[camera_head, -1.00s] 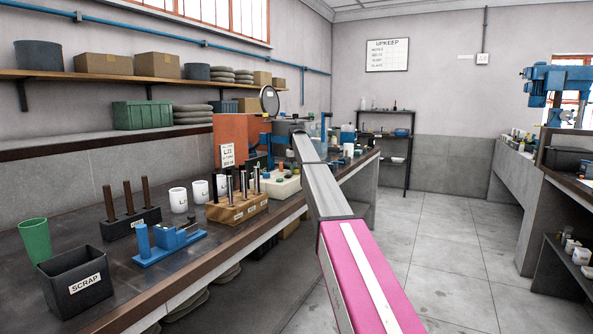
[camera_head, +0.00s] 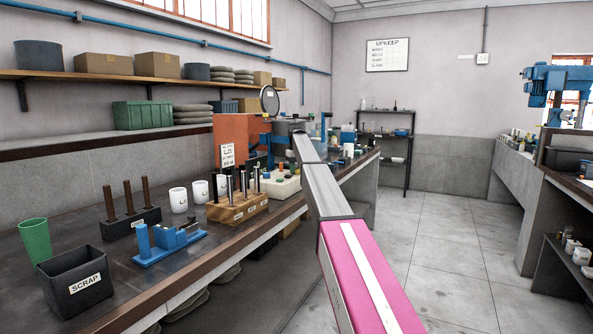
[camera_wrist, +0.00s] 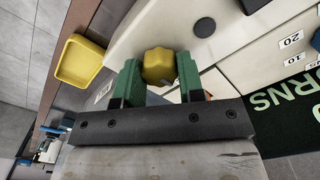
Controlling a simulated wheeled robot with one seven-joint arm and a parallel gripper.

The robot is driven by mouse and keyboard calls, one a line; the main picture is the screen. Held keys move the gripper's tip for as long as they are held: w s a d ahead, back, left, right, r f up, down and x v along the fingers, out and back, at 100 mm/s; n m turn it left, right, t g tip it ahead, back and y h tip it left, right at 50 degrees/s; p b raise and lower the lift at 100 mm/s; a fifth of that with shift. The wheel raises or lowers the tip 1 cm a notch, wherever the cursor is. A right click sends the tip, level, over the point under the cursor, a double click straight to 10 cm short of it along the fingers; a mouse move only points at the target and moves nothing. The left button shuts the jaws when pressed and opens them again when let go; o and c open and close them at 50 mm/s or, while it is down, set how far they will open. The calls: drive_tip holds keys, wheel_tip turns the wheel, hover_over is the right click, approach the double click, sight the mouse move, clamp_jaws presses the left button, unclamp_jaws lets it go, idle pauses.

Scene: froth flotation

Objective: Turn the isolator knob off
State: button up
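In the wrist view a yellow lobed knob (camera_wrist: 158,66), which looks like the isolator knob, sits on a pale, rounded housing (camera_wrist: 225,30). My gripper (camera_wrist: 160,75) has its two green fingers on either side of the knob, with no clear gap, so it looks shut on it. No pointer or on/off mark on the knob can be made out. In the head view my arm reaches away to the far part of the left bench. The gripper and the knob cannot be made out there.
A yellow tray (camera_wrist: 80,62) lies left of the housing in the wrist view. A dark mat with green letters (camera_wrist: 288,104) lies at the right. In the head view an orange machine (camera_head: 230,130) and a wooden tool block (camera_head: 238,209) stand on the bench (camera_head: 185,265). The floor on the right is clear.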

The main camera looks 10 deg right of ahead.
drive_tip(key=o, duration=0.4)
wheel_tip(320, 180, up, 11)
idle(0.5)
drive_tip(key=shift+f, duration=0.1)
